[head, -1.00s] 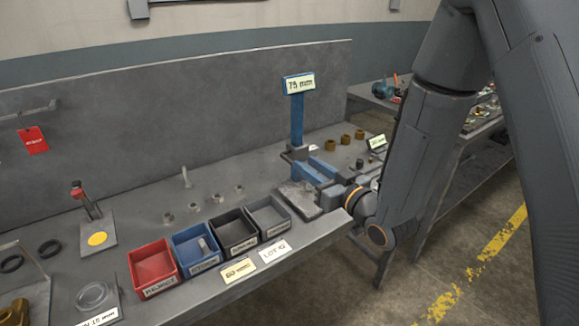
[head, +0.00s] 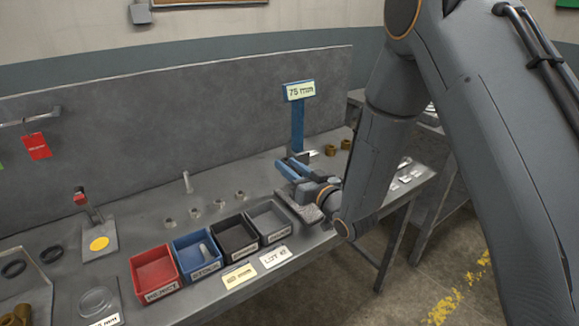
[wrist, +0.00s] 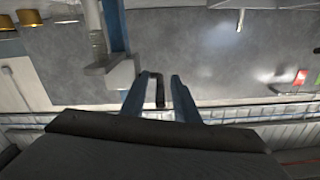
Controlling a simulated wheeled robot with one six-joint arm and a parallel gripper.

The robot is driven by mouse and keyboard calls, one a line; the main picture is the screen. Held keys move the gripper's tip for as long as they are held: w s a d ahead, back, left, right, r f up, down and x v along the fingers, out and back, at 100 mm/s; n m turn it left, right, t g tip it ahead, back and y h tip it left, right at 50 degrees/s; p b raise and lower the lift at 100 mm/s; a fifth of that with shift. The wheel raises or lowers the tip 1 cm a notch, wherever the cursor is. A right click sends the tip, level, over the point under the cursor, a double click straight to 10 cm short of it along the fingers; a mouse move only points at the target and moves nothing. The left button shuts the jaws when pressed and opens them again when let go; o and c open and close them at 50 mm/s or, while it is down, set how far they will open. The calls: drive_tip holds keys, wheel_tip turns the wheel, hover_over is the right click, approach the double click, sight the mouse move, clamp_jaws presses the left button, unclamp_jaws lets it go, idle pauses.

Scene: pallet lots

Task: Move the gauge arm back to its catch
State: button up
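The gauge has a blue post (head: 298,125) with a "75 mm" sign (head: 300,91) on top, standing at the back of the bench. My gripper (head: 287,166) is low, right at the post's foot, its blue fingers pointing left. In the wrist view my gripper (wrist: 159,77) has its fingers apart. A dark rod (wrist: 157,92), perhaps the gauge arm's handle, shows between them with a gap visible on the right. A grey block (wrist: 112,72) on the post (wrist: 116,25) is just left of the fingers. I cannot make out the catch.
Red (head: 156,291), blue (head: 202,272), black (head: 238,254) and grey (head: 274,236) bins line the bench front. A grey plate (head: 300,208) lies under my gripper. Brass rings (head: 331,150) stand right of the post. The back panel (head: 150,130) closes off the rear.

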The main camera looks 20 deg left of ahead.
clamp_jaws()
wheel_tip(320, 180, up, 10)
drive_tip(key=p, duration=0.4)
drive_tip(key=shift+r, duration=0.1)
unclamp_jaws()
